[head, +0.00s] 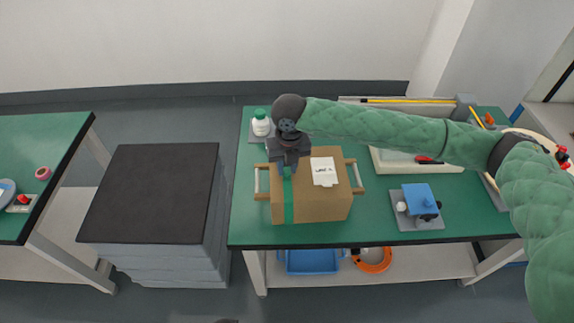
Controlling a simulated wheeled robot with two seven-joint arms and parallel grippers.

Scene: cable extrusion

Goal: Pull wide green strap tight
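A brown cardboard box (322,203) sits on the green workbench. A wide green strap (288,198) runs over the left part of its top and down its front face. My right gripper (287,168), on the green-sleeved arm from the right, points down at the strap on the box's top. Its fingers are small and dark here, so whether they grip the strap cannot be told. The far end of the strap is hidden behind the gripper and box. My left gripper is not in view.
A white label (323,171) lies on the box top. Wooden handles (355,176) flank the box. A white bottle (261,123) stands behind left, and a blue device (420,198) stands at right. A black-topped cabinet (152,192) is left of the green workbench (375,226).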

